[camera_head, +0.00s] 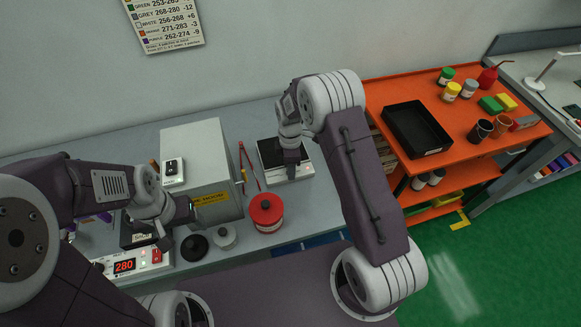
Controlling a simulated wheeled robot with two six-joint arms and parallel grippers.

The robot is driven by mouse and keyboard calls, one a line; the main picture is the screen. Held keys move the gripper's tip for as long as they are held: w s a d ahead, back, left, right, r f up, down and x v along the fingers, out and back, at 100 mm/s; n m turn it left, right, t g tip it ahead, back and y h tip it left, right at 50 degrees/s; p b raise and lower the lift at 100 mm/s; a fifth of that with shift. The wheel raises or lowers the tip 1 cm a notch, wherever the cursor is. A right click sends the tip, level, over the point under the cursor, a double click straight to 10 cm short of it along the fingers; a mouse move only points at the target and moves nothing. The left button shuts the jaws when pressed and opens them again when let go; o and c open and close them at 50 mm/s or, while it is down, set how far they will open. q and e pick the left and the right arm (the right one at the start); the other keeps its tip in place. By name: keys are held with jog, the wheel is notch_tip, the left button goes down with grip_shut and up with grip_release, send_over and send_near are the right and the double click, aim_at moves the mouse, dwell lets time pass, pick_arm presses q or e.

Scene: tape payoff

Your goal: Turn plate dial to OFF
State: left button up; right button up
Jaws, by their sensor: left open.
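The plate (270,152) is a white unit with a black top on the grey bench, right of the grey box. My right gripper (292,171) points down at the plate's front edge, and its fingertips cover part of the white front panel. The dial cannot be made out behind them, so its setting does not show. Whether these fingers are open or shut is also unclear. My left gripper (177,226) is open over the bench's left part, beside a black round lid and near a unit with a red 280 display (125,266).
A grey box (205,155) with a yellow label stands between my grippers. A red canister (266,213), a black lid (194,247) and a grey weight-like piece (223,236) stand in front. An orange cart (460,150) with a black tray (417,127) and several jars is at right.

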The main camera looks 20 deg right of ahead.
jog(key=shift+w, duration=0.25)
